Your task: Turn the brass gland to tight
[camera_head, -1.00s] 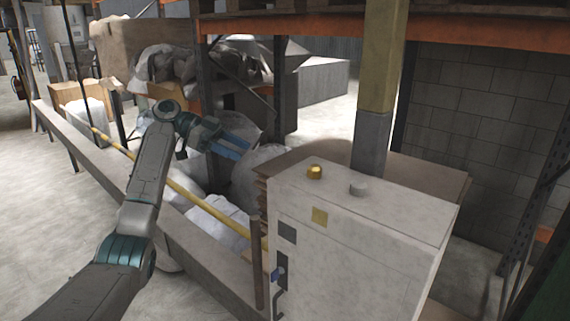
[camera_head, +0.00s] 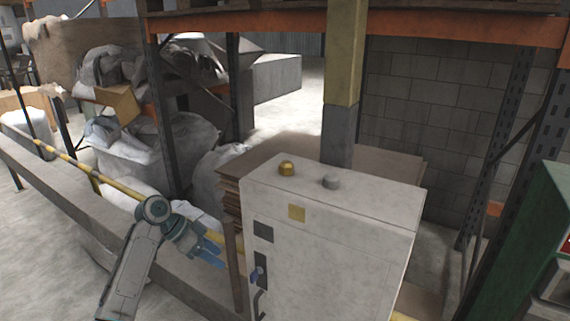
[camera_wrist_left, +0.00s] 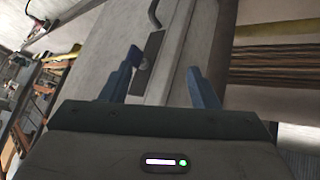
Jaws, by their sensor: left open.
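The brass gland (camera_head: 286,168) is a small gold-coloured fitting on the top face of a pale grey cabinet (camera_head: 330,245), near its left end. A round grey fitting (camera_head: 331,181) sits to its right on the same top. My left gripper (camera_head: 216,252) is left of the cabinet, below the level of its top and apart from the gland. It is open and empty. In the left wrist view its two blue fingers (camera_wrist_left: 165,82) stand apart, with the cabinet's door and handle (camera_wrist_left: 154,14) beyond them. The gland is not seen in the wrist view. My right gripper is not in view.
Stacked brown sheets (camera_head: 228,190) and a grey and yellow post (camera_head: 340,130) stand behind the cabinet. A yellow rail (camera_head: 110,182) runs along the left. A green machine (camera_head: 535,235) is at right.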

